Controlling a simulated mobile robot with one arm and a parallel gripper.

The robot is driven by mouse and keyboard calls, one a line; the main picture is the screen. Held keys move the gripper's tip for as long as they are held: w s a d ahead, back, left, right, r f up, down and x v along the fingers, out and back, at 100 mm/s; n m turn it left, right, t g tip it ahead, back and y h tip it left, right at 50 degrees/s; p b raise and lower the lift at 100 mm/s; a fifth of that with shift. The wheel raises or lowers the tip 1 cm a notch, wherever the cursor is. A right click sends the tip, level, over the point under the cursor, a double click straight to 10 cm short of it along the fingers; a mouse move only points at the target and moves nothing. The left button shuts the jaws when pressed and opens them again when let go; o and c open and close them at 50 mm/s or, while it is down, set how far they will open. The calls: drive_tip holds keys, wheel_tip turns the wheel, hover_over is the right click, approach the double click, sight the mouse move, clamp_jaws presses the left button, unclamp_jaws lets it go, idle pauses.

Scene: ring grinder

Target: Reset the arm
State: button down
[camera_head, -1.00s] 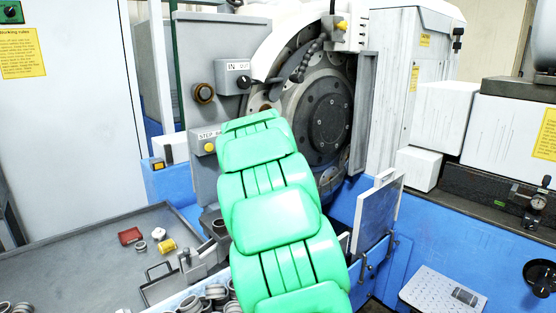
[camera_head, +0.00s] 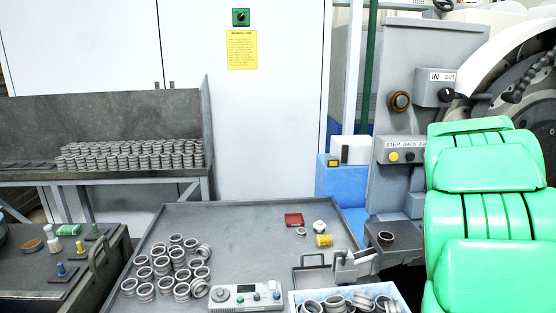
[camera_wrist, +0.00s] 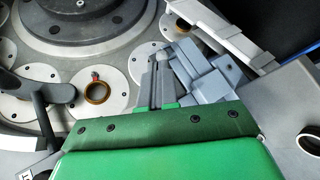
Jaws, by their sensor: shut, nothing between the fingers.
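My arm (camera_head: 490,210), in green padded covers, rises along the right side of the head view in front of the ring grinder (camera_head: 400,115). Its end is hidden in that view. In the wrist view my gripper (camera_wrist: 165,75) shows beyond the green housing, with its grey fingers shut and nothing between them. It is over the machine's round plate (camera_wrist: 90,20) with several pale discs. A brownish ring (camera_wrist: 97,92) sits on one disc left of the fingers, apart from them.
A rack of many rings (camera_head: 130,155) stands at the back left. A blue-white bin (camera_head: 297,305) of rings is in front.

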drive_tip(key=s+a+f+m+g+y, duration=0.2)
drive_tip(key=s+a+f+g+y, duration=0.1)
drive_tip(key=s+a, duration=1.1)
drive_tip(key=s+a+f+m+g+y, duration=0.2)
drive_tip(key=s+a+f, duration=0.3)
drive_tip(key=s+a, duration=1)
drive_tip(key=s+a+f+m+g+y, duration=0.3)
drive_tip(key=s+a+f+g+y, duration=0.1)
drive_tip(key=s+a, duration=1)
drive_tip(key=a, duration=0.4)
drive_tip(key=shift+s+f+y, duration=0.15)
drive_tip(key=shift+f+y, duration=0.15)
drive_tip(key=shift+y, duration=0.1)
